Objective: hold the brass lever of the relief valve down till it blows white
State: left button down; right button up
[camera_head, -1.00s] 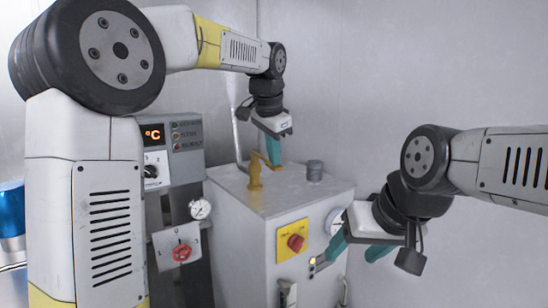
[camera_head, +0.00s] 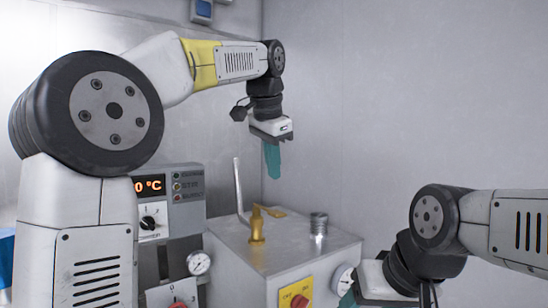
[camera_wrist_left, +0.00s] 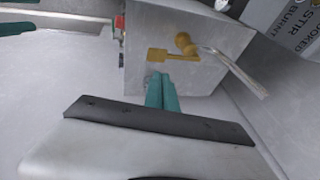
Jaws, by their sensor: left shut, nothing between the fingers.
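The brass relief valve (camera_head: 257,228) stands on top of a grey metal cabinet, its brass lever (camera_head: 272,211) pointing right. The air around it looks clear. In the left wrist view the brass valve (camera_wrist_left: 184,41) and its flat lever (camera_wrist_left: 172,56) lie beyond the fingertips. My left gripper (camera_head: 272,174) is shut and empty, pointing down above the lever and apart from it. Its teal fingers are together in the left wrist view (camera_wrist_left: 161,78). My right gripper (camera_head: 347,299) is at the cabinet's front right; its fingers are mostly cut off by the frame's bottom edge.
The cabinet top (camera_head: 285,252) also bears a ridged grey cap (camera_head: 319,224). A pale pipe (camera_head: 239,187) rises behind the valve. A control panel (camera_head: 168,202) and a gauge (camera_head: 199,263) stand at the left.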

pick_arm(q)
jog(key=shift+v, duration=1.6)
jog(key=shift+w+a, duration=0.1)
jog(key=shift+w, duration=0.05)
jog(key=s+a+f+n+t, duration=0.1)
jog(key=s+a+f+n, duration=0.4)
jog(key=s+f, duration=0.5)
jog(key=s+a+f+n+h, duration=0.1)
jog(key=s+a+f+n, duration=0.4)
jog(key=s+f, duration=0.5)
notch_tip(320, 180, down, 5)
jog(key=shift+s+a+r+n+t, duration=0.15)
jog(key=shift+s+a+n+t, duration=0.2)
jog(key=shift+a, duration=0.6)
